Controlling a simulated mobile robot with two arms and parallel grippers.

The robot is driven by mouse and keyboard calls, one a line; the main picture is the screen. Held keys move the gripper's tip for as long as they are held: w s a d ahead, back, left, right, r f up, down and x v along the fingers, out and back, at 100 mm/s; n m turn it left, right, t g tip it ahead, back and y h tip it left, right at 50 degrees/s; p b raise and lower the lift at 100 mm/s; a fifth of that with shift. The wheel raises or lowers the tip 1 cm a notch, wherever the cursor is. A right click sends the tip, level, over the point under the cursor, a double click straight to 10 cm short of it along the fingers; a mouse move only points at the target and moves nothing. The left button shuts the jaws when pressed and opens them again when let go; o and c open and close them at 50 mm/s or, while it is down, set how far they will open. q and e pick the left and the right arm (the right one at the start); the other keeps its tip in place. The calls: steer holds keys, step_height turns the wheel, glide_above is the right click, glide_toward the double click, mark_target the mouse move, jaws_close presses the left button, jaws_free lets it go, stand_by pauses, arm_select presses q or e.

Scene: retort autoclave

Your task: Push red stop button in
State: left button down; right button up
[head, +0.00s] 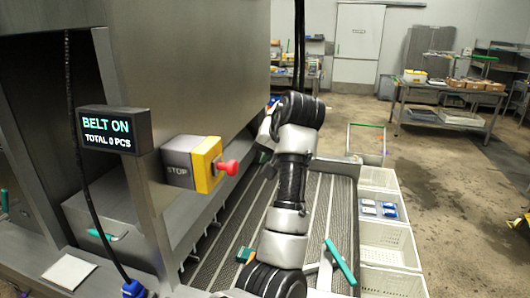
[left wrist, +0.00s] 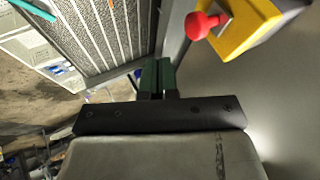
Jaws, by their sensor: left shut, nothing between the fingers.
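The red stop button (head: 230,167) sticks out to the right from a yellow plate on the grey STOP box (head: 178,163). It stands clear of the plate on a short stem. In the left wrist view the red button (left wrist: 201,25) is at the upper right, beside the yellow box (left wrist: 245,28). My left gripper (head: 264,156) is beyond and to the right of the button, partly hidden by my arm. In the wrist view its dark green fingers (left wrist: 157,70) are together and empty, with a gap to the button. My right gripper is not in view.
A display (head: 115,130) reads BELT ON, TOTAL 0 PCS. A ribbed conveyor (head: 322,215) runs under my arm, with white crates (head: 390,245) along its right side. A large steel housing (head: 200,70) stands behind the button. Open floor lies right, with a worktable (head: 450,97) farther back.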

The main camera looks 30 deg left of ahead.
mark_target(236, 168)
arm_select(q)
steer(key=a+f+p, duration=0.4)
steer(key=a+f, duration=0.1)
steer(key=a, duration=0.3)
steer(key=shift+w+f+p, duration=0.3)
steer(key=shift+w+p, duration=0.05)
steer(key=shift+w, duration=0.05)
steer(key=shift+d, duration=0.15)
steer(key=shift+s+a, duration=0.2)
steer(key=shift+a, duration=0.65)
